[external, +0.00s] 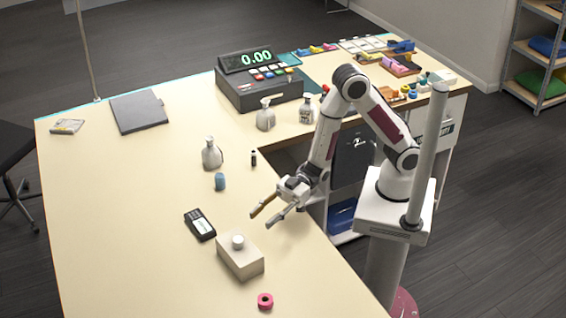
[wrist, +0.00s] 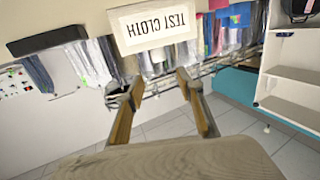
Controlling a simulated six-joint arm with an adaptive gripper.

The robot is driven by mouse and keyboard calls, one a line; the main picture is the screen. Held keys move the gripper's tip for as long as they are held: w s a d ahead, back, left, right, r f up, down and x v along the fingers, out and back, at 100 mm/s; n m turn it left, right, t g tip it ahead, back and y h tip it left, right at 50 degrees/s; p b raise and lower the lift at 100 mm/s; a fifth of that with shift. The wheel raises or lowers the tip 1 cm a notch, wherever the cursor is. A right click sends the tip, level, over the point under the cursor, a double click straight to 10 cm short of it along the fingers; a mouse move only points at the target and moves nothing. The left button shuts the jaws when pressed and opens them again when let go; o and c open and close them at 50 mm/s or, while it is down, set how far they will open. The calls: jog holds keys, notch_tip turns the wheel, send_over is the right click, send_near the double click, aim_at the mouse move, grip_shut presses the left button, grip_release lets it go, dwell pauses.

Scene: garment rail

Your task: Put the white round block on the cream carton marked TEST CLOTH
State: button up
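The white round block (external: 238,241) is a small upright cylinder resting on top of a cream carton (external: 240,262) near the front of the counter. No lettering can be read on the carton in the external view. My gripper (external: 261,220) is above the counter, up and right of the block and apart from it. Its two fingers are spread with nothing between them, as the wrist view also shows (wrist: 154,82). A pale panel marked TEST CLOTH (wrist: 155,26) shows upside down in the wrist view; I cannot tell whether it is part of the carton.
A dark card terminal (external: 200,225) lies left of the carton, and a pink ring (external: 265,301) lies in front of it. A blue cylinder (external: 220,181) and pump bottles stand farther back. The counter left of the terminal is clear. Hanging garments (wrist: 90,62) show in the wrist view.

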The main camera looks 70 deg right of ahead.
dwell(0.8)
jog(key=w+d+r+m+t+h, duration=0.25)
jog(key=w+d+h, duration=0.25)
jog(key=d, duration=0.5)
jog(key=w+d+r+m+t+h, duration=0.25)
jog(key=w+d+h, duration=0.2)
jog(key=d, duration=0.55)
jog(key=s+d+r+m+g+h, duration=0.1)
jog(key=s+d+m+h, duration=0.1)
jog(key=d, duration=0.5)
jog(key=s+d+r+m+h, duration=0.2)
jog(key=d+h, duration=0.1)
jog(key=d, duration=0.4)
jog(key=s+d+m+g+h, duration=0.1)
jog(key=s+d, duration=0.3)
jog(key=s, duration=0.6)
jog(key=s+d+m+g, duration=0.3)
jog(key=s+d+g, duration=0.1)
jog(key=s, duration=0.6)
jog(key=shift+s+d+f+m+h, duration=0.25)
jog(key=shift+d+m+h, duration=0.1)
jog(key=shift+d, duration=0.4)
